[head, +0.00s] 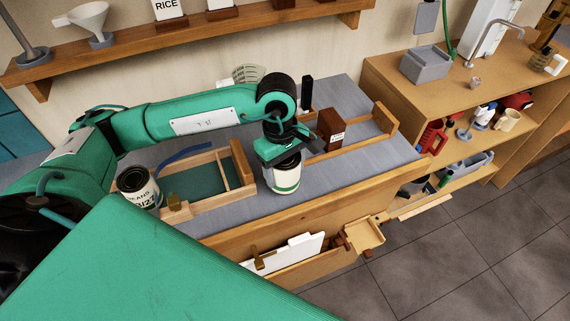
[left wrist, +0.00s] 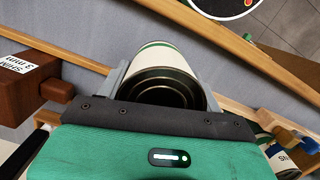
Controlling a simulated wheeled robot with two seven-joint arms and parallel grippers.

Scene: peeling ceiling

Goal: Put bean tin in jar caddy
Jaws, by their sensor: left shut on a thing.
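My left gripper (head: 284,155) is shut on a white tin with a green band (head: 284,178). It holds the tin upright over the grey bench; I cannot tell if the base touches. In the left wrist view the tin (left wrist: 160,58) sits between both fingers, its ringed end facing the camera. Its label is not readable. My right gripper is not in view.
A dark brown block (head: 330,128) with a white label stands right of the held tin, by a wooden rail holder (head: 384,119). A blue curved thing (head: 185,157) crosses the tray's back. The bench front (head: 330,205) has an open slot with white boards.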

